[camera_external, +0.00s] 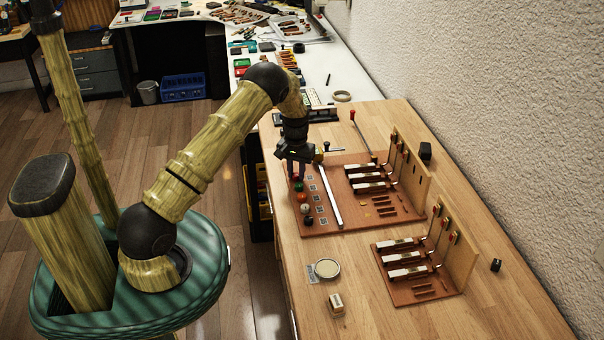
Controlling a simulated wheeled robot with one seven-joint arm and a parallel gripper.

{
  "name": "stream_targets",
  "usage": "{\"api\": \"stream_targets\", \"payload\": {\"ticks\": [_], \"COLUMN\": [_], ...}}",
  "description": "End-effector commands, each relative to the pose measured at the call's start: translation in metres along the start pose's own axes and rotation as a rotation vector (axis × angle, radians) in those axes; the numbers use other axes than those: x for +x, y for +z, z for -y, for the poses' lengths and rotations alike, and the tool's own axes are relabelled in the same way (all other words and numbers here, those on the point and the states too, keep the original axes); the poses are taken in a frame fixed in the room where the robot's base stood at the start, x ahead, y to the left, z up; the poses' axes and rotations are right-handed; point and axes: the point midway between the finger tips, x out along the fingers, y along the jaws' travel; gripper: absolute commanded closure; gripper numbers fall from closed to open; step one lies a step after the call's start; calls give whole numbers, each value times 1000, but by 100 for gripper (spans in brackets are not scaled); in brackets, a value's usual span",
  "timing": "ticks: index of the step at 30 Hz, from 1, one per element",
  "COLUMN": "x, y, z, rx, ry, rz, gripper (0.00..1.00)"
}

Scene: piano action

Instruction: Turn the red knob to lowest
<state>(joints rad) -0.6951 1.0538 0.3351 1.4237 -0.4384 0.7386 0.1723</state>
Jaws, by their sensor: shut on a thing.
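The red knob (296,177) is at the far end of a row of small coloured knobs along the left edge of a brown wooden board. My gripper (297,173) points straight down over that end of the row, with its fingers on either side of the red knob and shut on it. The fingers partly hide the knob, and its pointer or setting cannot be read. Small square labels (321,210) lie in a line to the right of the knobs.
A silver bar (331,196) lies on the board right of the labels. Piano key models (368,178) stand farther right, with a second model board (415,271) nearer. A round tin (326,269) and a small block (336,303) sit in front.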

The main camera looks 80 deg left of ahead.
Motion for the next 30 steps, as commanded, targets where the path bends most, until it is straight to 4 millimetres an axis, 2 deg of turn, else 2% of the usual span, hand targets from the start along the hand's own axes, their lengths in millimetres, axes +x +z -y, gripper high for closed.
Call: {"api": "stream_targets", "payload": {"ticks": [21, 30], "x": [0, -1], "y": [0, 0], "z": [-1, -1], "rx": [-674, -873], "ry": [1, 1], "rz": [-2, -1], "gripper": [100, 100]}}
